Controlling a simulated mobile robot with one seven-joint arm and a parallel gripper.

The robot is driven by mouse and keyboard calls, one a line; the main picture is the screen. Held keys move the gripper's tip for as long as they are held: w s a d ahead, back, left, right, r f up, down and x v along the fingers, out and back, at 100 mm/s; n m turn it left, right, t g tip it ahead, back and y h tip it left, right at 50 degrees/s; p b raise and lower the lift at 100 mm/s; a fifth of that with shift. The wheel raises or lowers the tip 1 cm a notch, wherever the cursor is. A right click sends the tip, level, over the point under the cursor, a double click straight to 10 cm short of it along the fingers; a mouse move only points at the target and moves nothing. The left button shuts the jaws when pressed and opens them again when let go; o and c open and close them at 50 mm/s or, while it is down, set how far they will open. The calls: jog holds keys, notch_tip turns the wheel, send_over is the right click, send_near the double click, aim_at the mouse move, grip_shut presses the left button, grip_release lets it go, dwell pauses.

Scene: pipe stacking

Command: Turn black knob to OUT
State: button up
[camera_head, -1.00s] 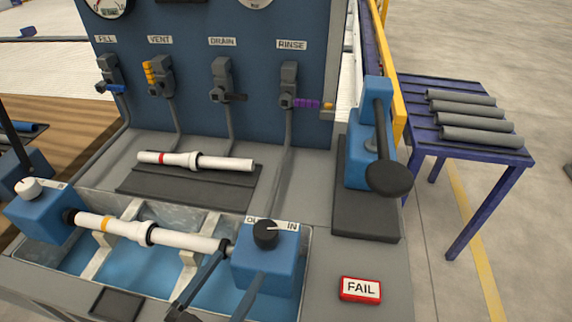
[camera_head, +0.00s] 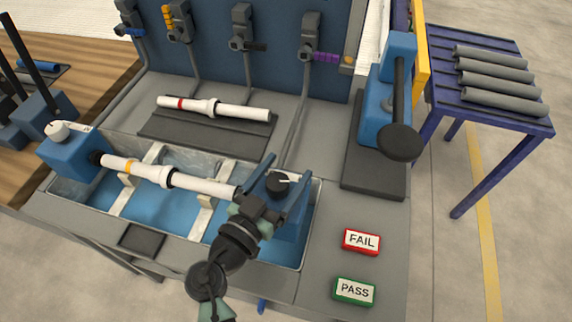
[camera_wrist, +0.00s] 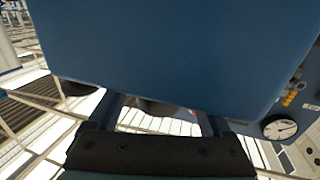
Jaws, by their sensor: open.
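The black knob (camera_head: 277,183) sits on top of the blue block at the right end of the water trough. A white mark shows at its right; the OUT and IN lettering is not readable now. My gripper (camera_head: 290,166) is open, with one finger on each side of the knob as seen from the head. I cannot tell whether the fingers touch it. In the wrist view, my gripper's fingers (camera_wrist: 160,112) are apart below a large blue surface (camera_wrist: 160,50). A dark rounded shape shows between them, not clear enough to name.
A white pipe (camera_head: 150,170) with an orange band lies in the trough, left of the knob. Another white pipe (camera_head: 230,110) rests on a dark mat behind. A black-handled lever (camera_head: 399,142) stands at right. FAIL (camera_head: 361,241) and PASS (camera_head: 354,291) blocks lie at front right.

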jog(key=shift+w+d, duration=0.25)
jog(key=shift+w, duration=0.1)
grip_shut()
